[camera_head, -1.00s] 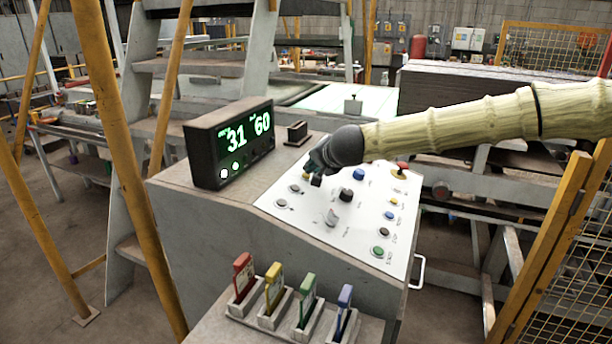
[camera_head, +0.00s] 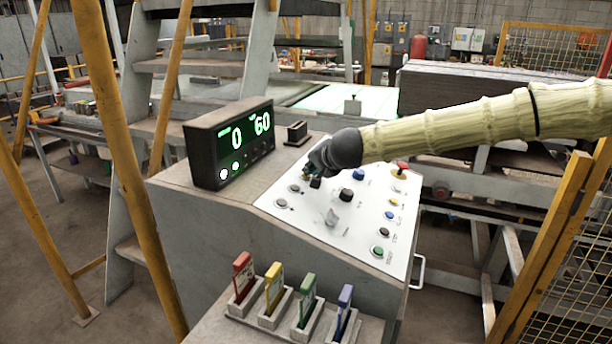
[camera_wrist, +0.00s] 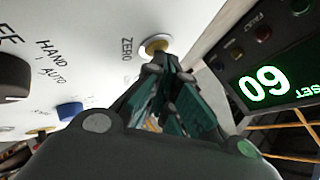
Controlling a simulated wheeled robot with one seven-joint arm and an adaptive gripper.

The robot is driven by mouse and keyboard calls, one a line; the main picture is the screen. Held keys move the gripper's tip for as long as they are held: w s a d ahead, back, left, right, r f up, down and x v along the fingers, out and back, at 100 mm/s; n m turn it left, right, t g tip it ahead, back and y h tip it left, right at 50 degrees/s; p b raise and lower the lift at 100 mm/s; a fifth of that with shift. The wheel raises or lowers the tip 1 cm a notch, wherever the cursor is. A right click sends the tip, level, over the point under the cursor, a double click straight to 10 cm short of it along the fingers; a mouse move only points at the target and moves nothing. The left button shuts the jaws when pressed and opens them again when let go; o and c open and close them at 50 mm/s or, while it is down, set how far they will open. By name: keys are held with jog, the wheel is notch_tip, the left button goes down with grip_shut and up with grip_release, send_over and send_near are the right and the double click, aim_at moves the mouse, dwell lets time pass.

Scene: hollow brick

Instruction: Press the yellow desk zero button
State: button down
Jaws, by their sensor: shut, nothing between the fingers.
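The yellow zero button (camera_wrist: 155,44), with a pale ring, shows in the wrist view beside the printed word ZERO. My gripper (camera_wrist: 166,66) is shut and empty, with its dark green fingertips right at the near edge of the button; whether they touch it I cannot tell. In the head view my gripper (camera_head: 313,174) points down at the upper left part of the white control panel (camera_head: 300,215) and hides the button. The black display (camera_head: 228,145) on the desk reads 0 and 60.
A blue button (camera_head: 358,174), a black knob (camera_head: 346,195) and a red mushroom button (camera_head: 402,167) are on the same panel. A row of coloured tags (camera_head: 274,284) stands in front of the desk. A yellow mesh fence (camera_head: 570,250) is at the right.

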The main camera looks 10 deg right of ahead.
jog(key=shift+s+d+r+p, duration=0.1)
jog(key=shift+d+r+p, duration=0.1)
jog(key=shift+r+p, duration=0.7)
jog(key=shift+f, duration=0.1)
jog(key=shift+s+d+r+p, duration=0.15)
jog(key=shift+d+r+p, duration=0.05)
jog(key=shift+r+p, duration=0.65)
jog(key=shift+s+d+r+p, duration=0.1)
jog(key=shift+d+r+p, duration=0.05)
jog(key=shift+r+p, duration=0.65)
jog(key=shift+s+d+r+p, duration=0.15)
jog(key=shift+d+r+p, duration=0.05)
jog(key=shift+r+p, duration=0.6)
jog(key=shift+f, duration=0.1)
